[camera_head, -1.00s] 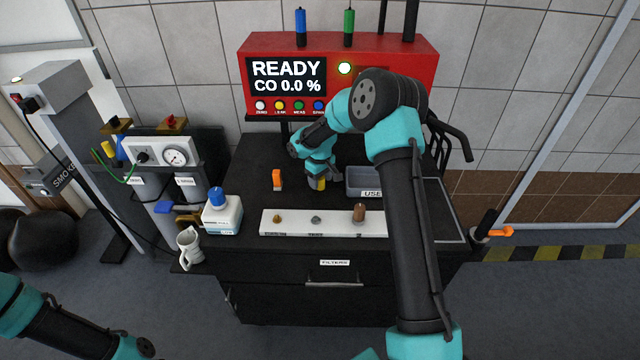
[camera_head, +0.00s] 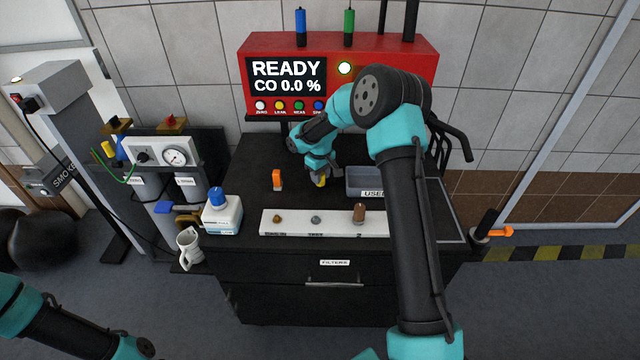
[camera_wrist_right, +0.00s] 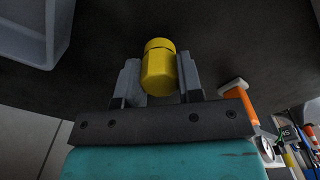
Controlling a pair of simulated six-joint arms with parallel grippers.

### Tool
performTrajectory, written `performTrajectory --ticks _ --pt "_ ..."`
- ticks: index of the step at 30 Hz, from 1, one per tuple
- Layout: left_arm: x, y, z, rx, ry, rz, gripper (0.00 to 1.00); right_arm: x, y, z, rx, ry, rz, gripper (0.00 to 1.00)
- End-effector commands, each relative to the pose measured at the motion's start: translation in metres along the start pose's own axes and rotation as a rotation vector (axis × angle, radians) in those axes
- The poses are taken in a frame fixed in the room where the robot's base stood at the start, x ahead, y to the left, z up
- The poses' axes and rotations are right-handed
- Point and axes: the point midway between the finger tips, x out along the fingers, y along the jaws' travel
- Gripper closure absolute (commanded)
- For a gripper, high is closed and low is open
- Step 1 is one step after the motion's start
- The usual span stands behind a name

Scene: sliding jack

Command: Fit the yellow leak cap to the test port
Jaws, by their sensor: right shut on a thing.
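The yellow leak cap (camera_head: 321,181) is in my right gripper (camera_head: 320,178) over the black cart top, left of the grey bin. In the right wrist view the cap (camera_wrist_right: 158,68) sits upright between the two grey fingers of the right gripper (camera_wrist_right: 158,84), which is shut on it. I cannot tell whether the cap touches the cart top. The test port is not something I can pick out with certainty. Of my left arm only links show at the lower left; its gripper is out of view.
A grey bin (camera_head: 358,194) labelled USED stands right of the cap. An orange piece (camera_head: 277,180) stands to its left. A white strip (camera_head: 292,229) with small parts lies in front. The red analyser (camera_head: 400,62) reads READY behind. A blue-capped bottle (camera_head: 222,214) stands at the left.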

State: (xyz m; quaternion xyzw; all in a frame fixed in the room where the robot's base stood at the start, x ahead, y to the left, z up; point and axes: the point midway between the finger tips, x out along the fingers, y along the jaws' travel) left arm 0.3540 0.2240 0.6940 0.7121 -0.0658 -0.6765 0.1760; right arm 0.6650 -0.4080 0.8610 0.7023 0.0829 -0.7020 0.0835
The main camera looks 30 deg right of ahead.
Motion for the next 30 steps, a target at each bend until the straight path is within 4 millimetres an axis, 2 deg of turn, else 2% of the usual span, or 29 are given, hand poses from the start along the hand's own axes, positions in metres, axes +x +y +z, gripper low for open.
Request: performTrajectory --ticks 15,26,30 --pt "0.000 0.000 0.000 0.000 0.000 0.000 0.57 -0.031 0.000 0.000 0.000 0.000 -0.001 0.90" --pt "0.000 0.000 0.000 0.000 0.000 0.000 0.57 -0.032 -0.001 0.000 0.000 0.000 -0.001 0.90" --pt "0.000 0.000 0.000 0.000 0.000 0.000 0.57 -0.034 -0.011 -0.005 -0.014 0.001 -0.002 0.90"
